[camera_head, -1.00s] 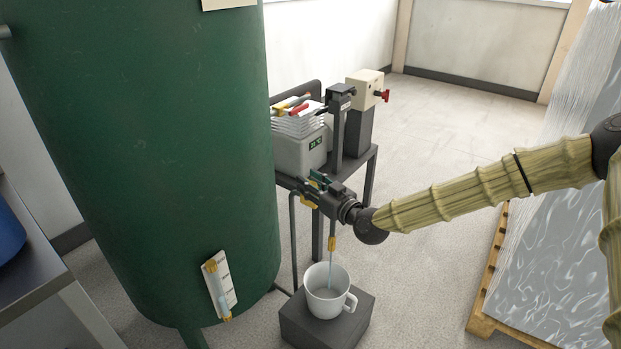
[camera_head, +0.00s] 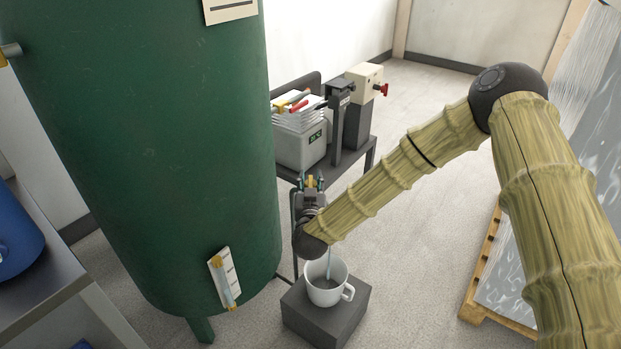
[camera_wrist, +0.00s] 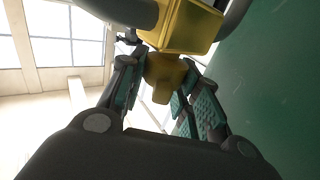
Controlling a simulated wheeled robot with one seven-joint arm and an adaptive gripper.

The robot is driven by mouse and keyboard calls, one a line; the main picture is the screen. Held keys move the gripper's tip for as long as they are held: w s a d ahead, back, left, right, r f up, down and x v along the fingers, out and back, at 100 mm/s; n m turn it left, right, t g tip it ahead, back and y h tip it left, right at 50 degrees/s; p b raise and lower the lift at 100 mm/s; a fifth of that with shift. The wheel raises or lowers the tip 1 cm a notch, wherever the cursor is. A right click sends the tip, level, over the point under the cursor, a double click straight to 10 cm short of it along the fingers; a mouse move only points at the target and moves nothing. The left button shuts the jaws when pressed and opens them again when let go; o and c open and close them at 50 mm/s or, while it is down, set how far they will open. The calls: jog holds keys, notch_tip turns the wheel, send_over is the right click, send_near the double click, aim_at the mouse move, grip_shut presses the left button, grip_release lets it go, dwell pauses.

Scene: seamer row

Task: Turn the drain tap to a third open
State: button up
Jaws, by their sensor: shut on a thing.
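The drain tap is yellow; a bit of it (camera_head: 311,182) shows between my gripper's fingers beside the green tank (camera_head: 150,130). In the wrist view its yellow body (camera_wrist: 188,25) is at the top, and its yellow handle (camera_wrist: 165,75) hangs between the two fingers. My gripper (camera_head: 309,180) has teal finger pads and is shut on the handle; it also shows in the wrist view (camera_wrist: 160,80). My wrist hides the spout in the head view. A thin pale-blue stream (camera_head: 330,258) falls into a white mug (camera_head: 325,293) below.
The mug stands on a dark grey block (camera_head: 335,325). A grey stand (camera_head: 360,160) with a container and a beige box is behind the tap. A sight gauge (camera_head: 223,278) is on the tank. A wrapped pallet (camera_head: 480,262) is at the right. Floor between is clear.

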jog(key=shift+w+m+h+p, duration=0.1)
jog(key=shift+m+h+p, duration=0.2)
jog(key=shift+m+h, duration=0.45)
jog(key=shift+r, duration=0.1)
jog(key=o, duration=1.1)
jog(key=shift+c, duration=0.2)
jog(key=s+a, duration=0.1)
jog(key=s, duration=1.1)
jog(key=shift+a, duration=0.1)
